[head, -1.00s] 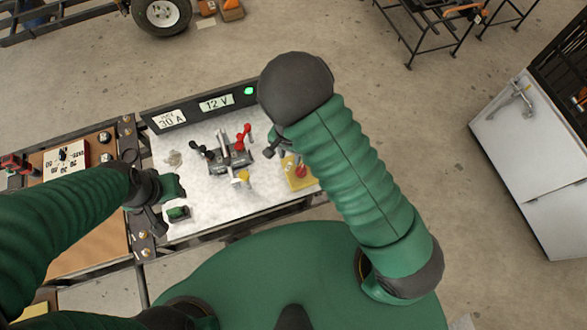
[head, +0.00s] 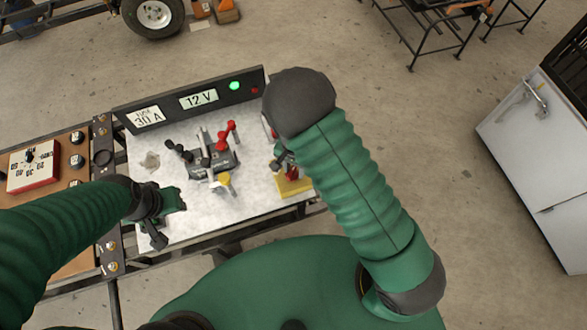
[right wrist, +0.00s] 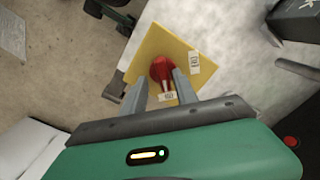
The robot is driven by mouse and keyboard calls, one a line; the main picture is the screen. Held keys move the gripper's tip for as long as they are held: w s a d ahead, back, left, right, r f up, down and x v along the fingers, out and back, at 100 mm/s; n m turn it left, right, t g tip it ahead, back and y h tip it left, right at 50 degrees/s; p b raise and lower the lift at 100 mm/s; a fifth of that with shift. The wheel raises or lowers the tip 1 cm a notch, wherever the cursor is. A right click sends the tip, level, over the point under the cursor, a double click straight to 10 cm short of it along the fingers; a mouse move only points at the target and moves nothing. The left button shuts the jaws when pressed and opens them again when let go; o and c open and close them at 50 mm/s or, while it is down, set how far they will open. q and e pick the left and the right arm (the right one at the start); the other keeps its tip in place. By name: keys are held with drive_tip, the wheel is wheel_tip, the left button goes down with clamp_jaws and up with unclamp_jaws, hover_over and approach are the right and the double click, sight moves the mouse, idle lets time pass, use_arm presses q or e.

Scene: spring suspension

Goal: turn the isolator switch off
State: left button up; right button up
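The isolator switch is a red knob (right wrist: 162,71) on a square yellow plate (right wrist: 150,48), with two small white labels whose text I cannot read surely. In the head view the red knob (head: 292,174) and yellow plate (head: 294,187) sit at the right end of the white bench top, partly hidden by my right arm. My right gripper (right wrist: 161,76) is open, with one finger on each side of the knob's handle and gaps visible. In the head view my right gripper (head: 281,158) is just above the knob. My left gripper (head: 172,200) is over the bench's left part; its fingers are unclear.
A grey device with red and black levers (head: 212,165) stands mid-bench. A black panel (head: 188,100) reading 30 A and 12 V, with a lit green lamp (head: 234,86), runs along the back. A brown board with a dial box (head: 33,166) is at left.

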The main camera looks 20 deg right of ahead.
drive_tip(key=shift+c, duration=1.1)
drive_tip(key=shift+a, duration=0.1)
drive_tip(key=shift+c, duration=1.2)
drive_tip(key=shift+a, duration=0.3)
clamp_jaws()
drive_tip(key=shift+a, duration=0.35)
drive_tip(key=shift+d, duration=0.35)
use_arm(q)
drive_tip(key=shift+a, duration=0.25)
